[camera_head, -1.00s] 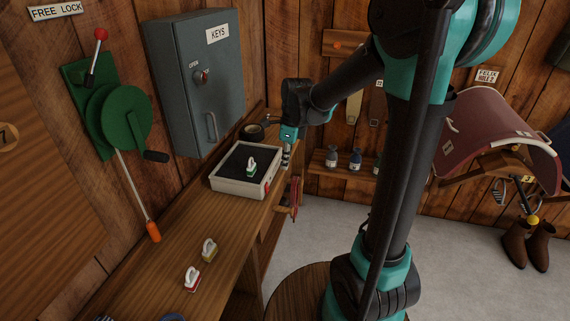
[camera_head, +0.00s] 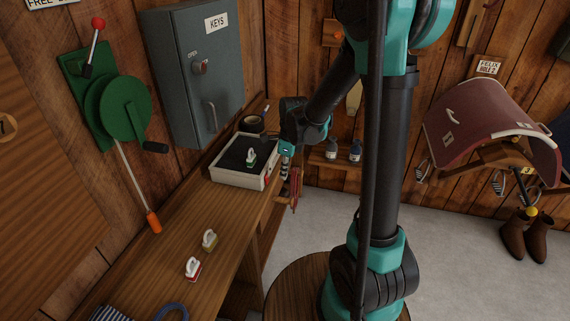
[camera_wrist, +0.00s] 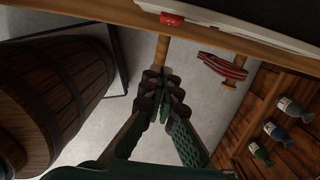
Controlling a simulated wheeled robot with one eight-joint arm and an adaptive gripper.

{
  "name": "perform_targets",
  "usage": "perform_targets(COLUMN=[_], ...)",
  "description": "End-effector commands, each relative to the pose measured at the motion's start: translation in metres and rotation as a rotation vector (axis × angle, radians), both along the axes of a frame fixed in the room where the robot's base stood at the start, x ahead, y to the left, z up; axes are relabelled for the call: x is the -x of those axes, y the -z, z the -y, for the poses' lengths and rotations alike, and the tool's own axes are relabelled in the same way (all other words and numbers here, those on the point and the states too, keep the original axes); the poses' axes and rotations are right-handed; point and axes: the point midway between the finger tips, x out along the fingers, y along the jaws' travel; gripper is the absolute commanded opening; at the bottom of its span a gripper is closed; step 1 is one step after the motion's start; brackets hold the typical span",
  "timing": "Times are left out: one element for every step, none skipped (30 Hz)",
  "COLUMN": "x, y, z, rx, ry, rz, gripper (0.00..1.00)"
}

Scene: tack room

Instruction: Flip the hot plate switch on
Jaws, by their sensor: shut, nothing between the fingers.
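The hot plate (camera_head: 232,178) is a pale box with a black top, standing on the wooden bench. A red switch (camera_wrist: 172,20) sits on its side near the bench edge, at the top of the wrist view; whether it is on or off I cannot tell. A small green-and-white handled piece (camera_head: 251,158) stands on the black top. My gripper (camera_head: 285,176) is just right of the hot plate, pointing down by the bench edge. In the wrist view its fingers (camera_wrist: 164,80) are together and empty, apart from the switch.
Yellow (camera_head: 209,240) and red (camera_head: 193,269) handled pieces stand on the bench nearer me. A grey key cabinet (camera_head: 195,75) and green crank (camera_head: 122,108) are on the wall. A barrel (camera_wrist: 50,95) and a shelf with bottles (camera_wrist: 275,130) flank open floor.

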Motion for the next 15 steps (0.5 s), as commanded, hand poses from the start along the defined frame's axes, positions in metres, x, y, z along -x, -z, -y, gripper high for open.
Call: perform_targets(x=[-0.001, -0.001, -0.002, -0.001, -0.002, -0.003, -0.004, -0.006, -0.008, -0.009, -0.01, -0.011, -0.012, -0.013, -0.013], y=[0.009, 0.014, 0.02, 0.025, 0.029, 0.032, 0.031, 0.031, 0.032, 0.032, 0.033, 0.033, 0.033, 0.033, 0.034], z=[-0.001, -0.002, -0.003, -0.003, -0.004, -0.008, -0.014, -0.018, -0.023, -0.027, -0.03, -0.033, -0.035, -0.036, -0.038], rx=[0.0, 0.0, 0.0, 0.0, 0.0, 0.0, 0.0, 0.0, 0.0, 0.0, 0.0, 0.0, 0.0, 0.0, 0.0], ry=[-0.001, -0.001, -0.001, 0.0, 0.0, -0.002, -0.003, -0.004, -0.004, -0.003, -0.002, -0.002, -0.002, -0.002, -0.001], rz=[0.0, 0.0, 0.0, 0.0, 0.0, 0.0, 0.0, 0.0, 0.0, 0.0, 0.0, 0.0, 0.0, 0.0, 0.0], gripper=[0.0, 0.0, 0.0, 0.0, 0.0, 0.0, 0.0, 0.0, 0.0, 0.0, 0.0, 0.0, 0.0, 0.0, 0.0])
